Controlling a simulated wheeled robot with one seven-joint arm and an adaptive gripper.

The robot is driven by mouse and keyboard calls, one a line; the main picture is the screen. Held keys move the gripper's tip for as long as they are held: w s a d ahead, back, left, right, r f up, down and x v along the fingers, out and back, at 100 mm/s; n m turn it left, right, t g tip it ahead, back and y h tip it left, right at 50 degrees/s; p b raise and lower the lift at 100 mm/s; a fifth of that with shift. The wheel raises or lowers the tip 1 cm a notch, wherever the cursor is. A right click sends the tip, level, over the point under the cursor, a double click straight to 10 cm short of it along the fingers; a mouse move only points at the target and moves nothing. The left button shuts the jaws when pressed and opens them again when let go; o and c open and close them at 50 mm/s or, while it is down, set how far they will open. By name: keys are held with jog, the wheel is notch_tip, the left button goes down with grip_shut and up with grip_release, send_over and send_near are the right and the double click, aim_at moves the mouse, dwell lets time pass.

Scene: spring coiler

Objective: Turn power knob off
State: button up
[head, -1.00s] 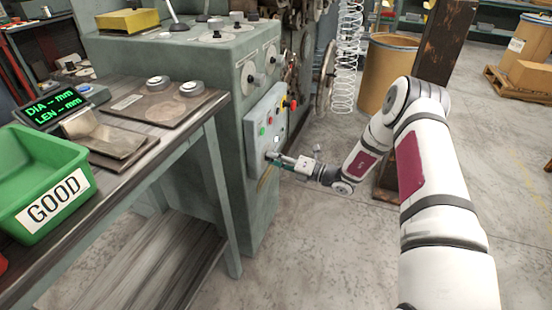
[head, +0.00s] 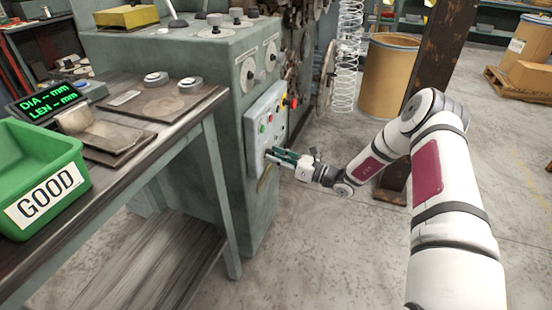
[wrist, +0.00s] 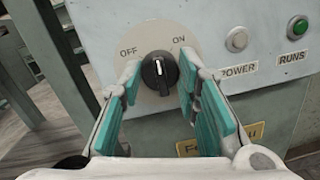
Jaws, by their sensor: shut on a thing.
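The power knob (wrist: 160,72) is a black rotary knob on a light round plate, seen in the wrist view. The plate reads OFF at upper left and ON at upper right. The knob's white line stands nearly upright, its top leaning slightly left, between the two labels. My gripper (wrist: 159,68) has its teal-padded fingers on either side of the knob, shut on it. In the head view my gripper (head: 270,156) is at the lower part of the grey control panel (head: 266,117), and the knob is hidden there.
A pale POWER lamp (wrist: 237,40) and a green RUNS lamp (wrist: 298,27) are right of the knob. A workbench with a green GOOD bin (head: 40,165) stands left of the green machine (head: 225,80). A rusty post (head: 432,55) stands behind my arm.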

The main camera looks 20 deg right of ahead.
jog(key=n, duration=0.5)
jog(key=n+g+y+b, duration=0.1)
jog(key=n, duration=0.4)
jog(key=shift+n, duration=0.3)
dwell(0.4)
jog(key=o, duration=1.2)
jog(key=shift+c, duration=0.2)
jog(key=shift+d, duration=0.1)
jog(key=v, duration=1.1)
jog(key=shift+s+d+f, duration=0.2)
jog(key=shift+d+f, duration=0.05)
jog(key=shift+d, duration=0.1)
